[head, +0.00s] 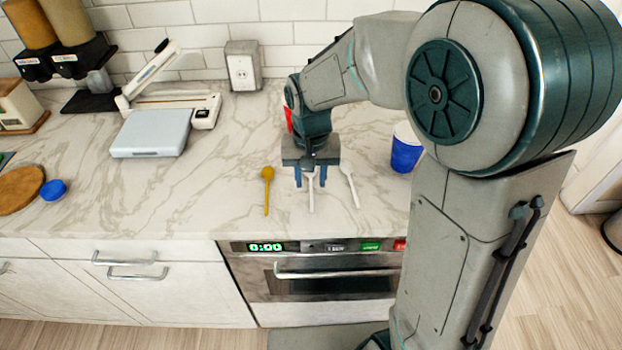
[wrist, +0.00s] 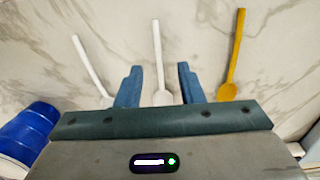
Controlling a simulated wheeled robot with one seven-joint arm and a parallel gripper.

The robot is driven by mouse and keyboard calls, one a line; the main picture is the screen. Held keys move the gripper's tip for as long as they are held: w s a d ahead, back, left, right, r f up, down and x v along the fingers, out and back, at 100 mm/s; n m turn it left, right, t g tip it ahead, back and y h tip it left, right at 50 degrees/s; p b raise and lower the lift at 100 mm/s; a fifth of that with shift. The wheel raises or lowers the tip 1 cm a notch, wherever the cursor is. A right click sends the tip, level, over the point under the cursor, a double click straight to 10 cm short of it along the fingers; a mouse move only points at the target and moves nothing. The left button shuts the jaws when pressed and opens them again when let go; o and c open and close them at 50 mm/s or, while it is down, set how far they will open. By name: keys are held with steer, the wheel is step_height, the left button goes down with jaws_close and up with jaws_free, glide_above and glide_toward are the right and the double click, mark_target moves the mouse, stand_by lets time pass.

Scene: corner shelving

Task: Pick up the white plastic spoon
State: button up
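A white plastic spoon (head: 311,202) lies on the marble counter under my gripper (head: 310,181), its handle toward the front edge. In the wrist view the white spoon (wrist: 157,50) runs between the two blue fingers of my gripper (wrist: 160,72), with its bowl partly cut off by the gripper body. The fingers are apart with gaps on both sides of the spoon, so my gripper is open. How high the fingertips are above the counter is hard to tell.
A yellow spoon (head: 267,190) lies left of it and another white utensil (head: 351,184) lies right, its head type unclear. A blue cup (head: 405,154) stands farther right. A scale-like device (head: 151,134) stands back left. The oven (head: 315,272) is below the counter edge.

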mark_target(311, 192)
step_height(311, 192, down, 4)
steer(key=shift+f, duration=0.1)
jaws_close()
steer(key=shift+w+r, duration=0.1)
steer(key=shift+r, duration=0.1)
